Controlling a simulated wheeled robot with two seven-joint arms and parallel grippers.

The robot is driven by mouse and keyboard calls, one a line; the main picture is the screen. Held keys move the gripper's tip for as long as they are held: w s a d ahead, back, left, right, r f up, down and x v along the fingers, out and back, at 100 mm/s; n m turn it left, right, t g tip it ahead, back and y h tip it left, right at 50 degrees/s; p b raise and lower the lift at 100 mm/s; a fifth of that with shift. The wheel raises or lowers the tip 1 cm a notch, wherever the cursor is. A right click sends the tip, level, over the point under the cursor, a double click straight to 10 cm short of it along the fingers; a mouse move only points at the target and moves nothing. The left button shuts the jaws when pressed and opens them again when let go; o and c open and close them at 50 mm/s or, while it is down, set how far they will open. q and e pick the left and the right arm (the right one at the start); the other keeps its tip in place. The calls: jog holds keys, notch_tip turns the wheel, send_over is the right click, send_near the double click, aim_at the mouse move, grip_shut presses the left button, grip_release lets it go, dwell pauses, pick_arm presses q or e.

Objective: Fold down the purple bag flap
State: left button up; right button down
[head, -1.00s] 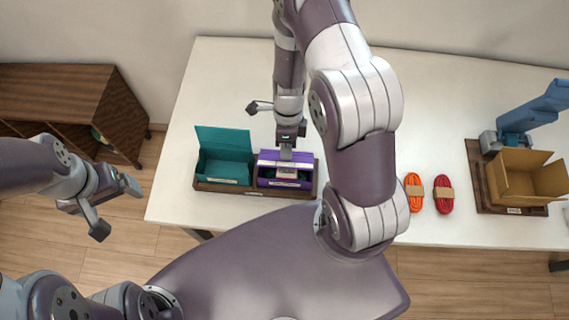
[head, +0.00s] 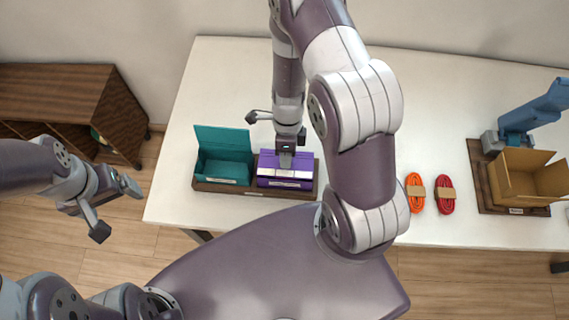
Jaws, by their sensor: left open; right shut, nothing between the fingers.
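The purple bag (head: 299,181) sits in the right part of a dark wooden tray (head: 244,191) on the white table. Its flap (head: 268,162) looks folded down over the top. My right gripper (head: 286,163) is shut and empty, pointing down at the flap; it covers the middle of the flap, and I cannot tell whether it touches. My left gripper (head: 118,208) is open and empty, off the table's left side above the floor.
A teal bag (head: 224,153) with its flap standing up is in the tray's left part. Orange cord (head: 414,192) and red cord (head: 444,194) bundles lie to the right. An open cardboard box (head: 526,182) and a blue device (head: 532,112) stand at far right.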

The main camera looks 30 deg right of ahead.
jog(key=shift+f, duration=0.1)
jog(key=shift+s+a+f+b, duration=0.15)
jog(key=shift+s+f+b, duration=0.1)
jog(key=shift+f+b, duration=0.35)
jog(key=shift+r+p, duration=0.5)
jog(key=shift+p, duration=0.2)
jog(key=shift+w+r+p, duration=0.15)
jog(key=shift+w+p, duration=0.05)
jog(key=shift+p, duration=0.1)
notch_tip(320, 180, up, 8)
jog(key=p, duration=0.8)
